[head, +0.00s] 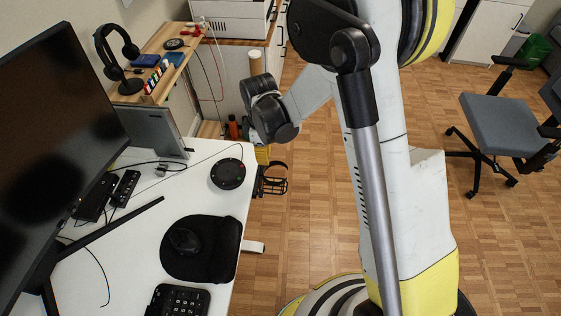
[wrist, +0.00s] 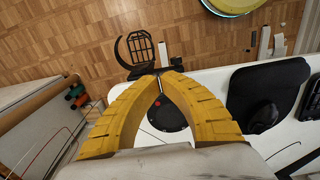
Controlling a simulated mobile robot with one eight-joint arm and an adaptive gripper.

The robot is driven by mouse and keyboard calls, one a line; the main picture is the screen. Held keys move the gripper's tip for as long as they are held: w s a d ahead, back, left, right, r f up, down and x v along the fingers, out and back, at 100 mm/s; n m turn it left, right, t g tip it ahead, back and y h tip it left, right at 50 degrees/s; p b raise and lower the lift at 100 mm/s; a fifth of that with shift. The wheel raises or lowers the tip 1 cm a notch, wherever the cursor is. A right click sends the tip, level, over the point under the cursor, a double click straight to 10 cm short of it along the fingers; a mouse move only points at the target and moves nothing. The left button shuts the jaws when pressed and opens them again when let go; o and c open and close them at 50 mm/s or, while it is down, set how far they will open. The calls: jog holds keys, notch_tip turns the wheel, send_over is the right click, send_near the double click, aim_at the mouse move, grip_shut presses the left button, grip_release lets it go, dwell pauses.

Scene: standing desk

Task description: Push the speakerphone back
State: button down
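The speakerphone (head: 228,174) is a round black disc with a small red mark, lying flat on the white desk near its edge. In the wrist view the speakerphone (wrist: 170,115) shows between and below the yellow fingers, partly hidden by them. My gripper (wrist: 160,78) has its two curved fingertips together with nothing between them. In the head view only a bit of my gripper's yellow (head: 262,154) shows below my wrist, just beyond the desk edge near the speakerphone. I cannot tell whether they touch.
A black holder (head: 271,180) juts from the desk edge beside the speakerphone. A mouse (head: 184,240) lies on a black mouse pad (head: 222,262) in front. A grey laptop (head: 152,131), cables and a large monitor (head: 55,120) stand left. Bare desk surrounds the speakerphone.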

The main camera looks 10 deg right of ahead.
aim_at(222, 170)
jog(key=a+f+b, duration=0.1)
jog(key=f, duration=0.2)
jog(key=a+f+b, duration=0.1)
jog(key=f+b, duration=0.1)
jog(key=f, duration=0.1)
jog(key=w+a+f+b, duration=0.1)
jog(key=f, duration=0.2)
jog(key=shift+f, duration=0.35)
jog(key=shift+w+a+r+b, duration=0.15)
jog(key=shift+a+b, duration=0.2)
jog(key=shift+a, duration=0.25)
jog(key=w+a, duration=0.1)
jog(key=a, duration=0.2)
jog(key=w+a, duration=0.1)
jog(key=a, duration=0.2)
jog(key=w+a, duration=0.1)
jog(key=a, duration=0.2)
jog(key=shift+w+a, duration=0.2)
jog(key=shift+a, duration=0.2)
